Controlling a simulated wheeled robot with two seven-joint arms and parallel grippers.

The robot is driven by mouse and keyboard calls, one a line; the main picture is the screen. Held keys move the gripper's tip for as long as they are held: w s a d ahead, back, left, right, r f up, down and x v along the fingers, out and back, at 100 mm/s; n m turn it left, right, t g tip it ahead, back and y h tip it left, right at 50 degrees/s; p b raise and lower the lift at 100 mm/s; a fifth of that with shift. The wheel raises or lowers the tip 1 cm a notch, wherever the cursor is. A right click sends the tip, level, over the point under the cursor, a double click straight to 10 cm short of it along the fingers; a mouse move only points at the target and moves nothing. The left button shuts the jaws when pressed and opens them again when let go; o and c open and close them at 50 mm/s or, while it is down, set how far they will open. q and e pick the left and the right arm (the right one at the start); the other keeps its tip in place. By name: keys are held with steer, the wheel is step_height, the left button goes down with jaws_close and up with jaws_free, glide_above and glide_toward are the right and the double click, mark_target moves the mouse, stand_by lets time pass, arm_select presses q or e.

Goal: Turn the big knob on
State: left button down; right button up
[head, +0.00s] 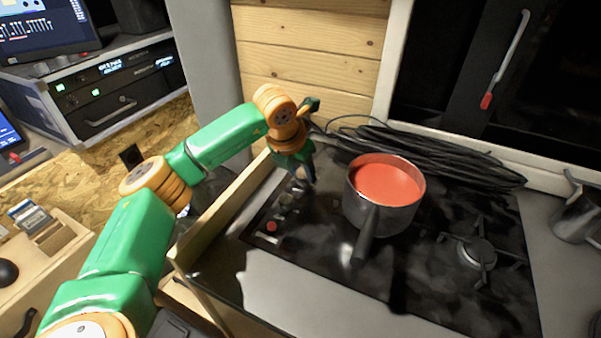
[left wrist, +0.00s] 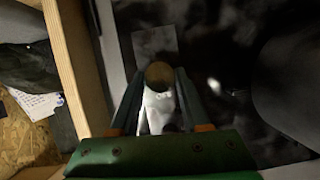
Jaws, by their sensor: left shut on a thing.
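My left gripper (head: 306,178) points down at the left side of the black gas stove (head: 420,285), where the knobs are. In the left wrist view its fingers (left wrist: 161,82) are closed around a round brownish knob top (left wrist: 159,74), with a pale, light-coloured part (left wrist: 158,108) below it in the picture. In the head view the fingers largely hide the held knob. A smaller knob (head: 287,201) and a red round control (head: 272,226) lie nearer the front of the same panel. My right gripper is not in view.
A pot of red liquid (head: 387,184) stands on the stove just right of the gripper, its handle pointing forward. Black cable (head: 430,155) lies coiled behind it. A wooden board edge (head: 215,215) runs close along the stove's left side. A bare burner (head: 480,252) is at the right.

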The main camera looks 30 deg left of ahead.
arm_select(q)
steer(key=n, duration=0.2)
steer(key=n+y+b, duration=0.1)
steer(key=shift+w+d+n+y, duration=0.1)
steer(key=shift+d+n+y, duration=0.05)
steer(key=shift+n+y, duration=0.2)
steer(key=n, duration=0.2)
steer(key=shift+r+n+g+y, duration=0.1)
steer(key=shift+n+g+y, duration=0.2)
steer(key=shift+n+y, duration=0.05)
steer(key=n+g+y, duration=0.1)
steer(key=n, duration=0.3)
steer(key=shift+w+d+n, duration=0.1)
steer(key=shift+n, duration=0.3)
steer(key=shift+y, duration=0.3)
steer(key=shift+c, duration=1.9)
jaws_free()
